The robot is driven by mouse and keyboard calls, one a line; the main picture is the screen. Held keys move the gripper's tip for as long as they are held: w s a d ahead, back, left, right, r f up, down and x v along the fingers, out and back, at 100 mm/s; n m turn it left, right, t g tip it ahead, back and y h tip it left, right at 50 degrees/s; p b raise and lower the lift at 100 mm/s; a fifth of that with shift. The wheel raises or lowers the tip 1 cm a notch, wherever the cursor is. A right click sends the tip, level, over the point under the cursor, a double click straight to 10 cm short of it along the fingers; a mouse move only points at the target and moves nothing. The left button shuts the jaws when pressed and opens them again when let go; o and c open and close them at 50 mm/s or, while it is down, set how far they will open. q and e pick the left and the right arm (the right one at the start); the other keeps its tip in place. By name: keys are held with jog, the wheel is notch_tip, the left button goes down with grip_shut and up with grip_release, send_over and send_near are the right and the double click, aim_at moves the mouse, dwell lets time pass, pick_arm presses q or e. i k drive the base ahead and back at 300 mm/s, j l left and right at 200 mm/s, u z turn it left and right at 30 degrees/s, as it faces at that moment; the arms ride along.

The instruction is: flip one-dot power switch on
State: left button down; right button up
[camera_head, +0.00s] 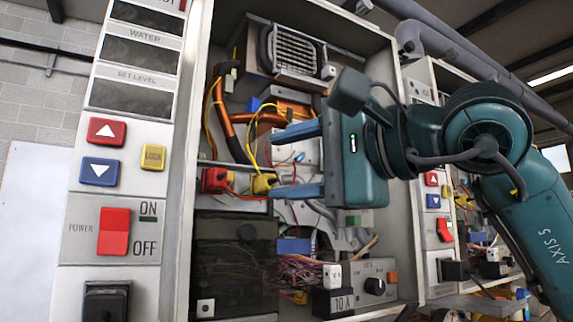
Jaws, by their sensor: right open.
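A red power switch (115,232) sits on the white front panel of the near heater, at the left, between the word POWER and the ON and OFF labels. I cannot tell surely which way its rocker is set. A second red power switch (445,230) shows on another heater at the right. My right gripper (272,163) is open and empty, with its blue fingers pointing left in front of the open cabinet, right of the near switch and apart from it. My left gripper is out of view.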

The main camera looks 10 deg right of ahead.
aim_at(113, 223)
jog(key=k+l, duration=0.75)
jog(key=l, duration=0.25)
